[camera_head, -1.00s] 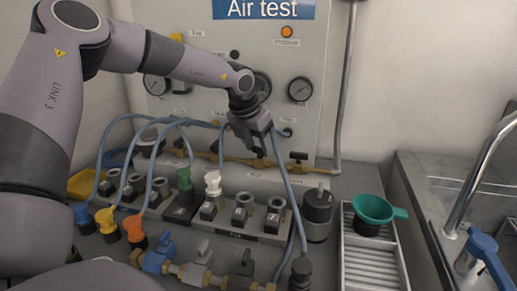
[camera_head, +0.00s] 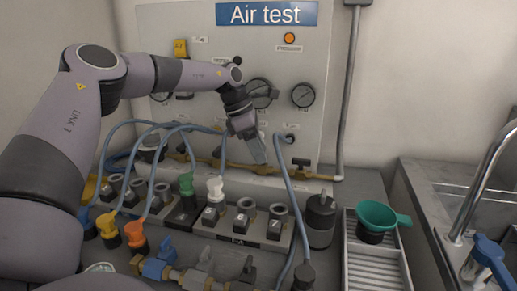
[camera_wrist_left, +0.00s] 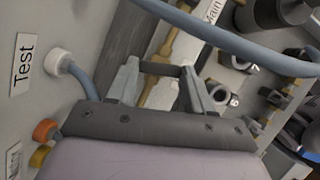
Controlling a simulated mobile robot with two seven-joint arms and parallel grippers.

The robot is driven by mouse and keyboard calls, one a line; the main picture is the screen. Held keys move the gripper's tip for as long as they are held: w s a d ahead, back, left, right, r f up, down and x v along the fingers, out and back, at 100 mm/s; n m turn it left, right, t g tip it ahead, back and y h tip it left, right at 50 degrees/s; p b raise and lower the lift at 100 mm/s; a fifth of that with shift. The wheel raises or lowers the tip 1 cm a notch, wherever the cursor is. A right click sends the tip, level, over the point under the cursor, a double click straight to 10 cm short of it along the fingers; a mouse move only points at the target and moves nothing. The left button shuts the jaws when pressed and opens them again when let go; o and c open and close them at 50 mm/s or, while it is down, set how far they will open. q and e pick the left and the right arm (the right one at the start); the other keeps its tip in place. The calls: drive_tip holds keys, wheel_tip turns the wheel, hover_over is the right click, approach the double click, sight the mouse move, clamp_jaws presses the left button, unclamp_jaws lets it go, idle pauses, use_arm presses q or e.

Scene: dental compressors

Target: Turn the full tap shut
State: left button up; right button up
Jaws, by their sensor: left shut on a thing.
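My left gripper (camera_head: 259,155) points down and right in front of the Air test panel, at the brass pipe (camera_head: 284,171) along its foot. In the left wrist view its two fingers (camera_wrist_left: 160,88) stand apart, with a dark bar-like tap handle (camera_wrist_left: 160,69) between them. The gripper is shut on this handle. In the head view the gripper hides the handle, and I cannot read a label that names it the full tap. Another dark-handled tap (camera_head: 301,162) sits on the pipe to the right. My right gripper is not in view.
Blue hoses (camera_head: 287,190) hang close beside the gripper, and one crosses the wrist view. A row of sockets (camera_head: 249,206) and a dark cylinder (camera_head: 320,222) stand in front. A green funnel (camera_head: 378,214) and a sink tap (camera_head: 490,252) are to the right.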

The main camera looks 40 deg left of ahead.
use_arm(q)
drive_tip(key=shift+w+a+m+g, duration=0.15)
drive_tip(key=shift+m+g, duration=0.35)
drive_tip(key=shift+m, duration=1)
drive_tip(key=o, duration=1)
drive_tip(key=shift+o, duration=0.2)
drive_tip(key=p+v, duration=0.1)
drive_tip(key=v, duration=0.6)
drive_tip(key=shift+a, duration=0.1)
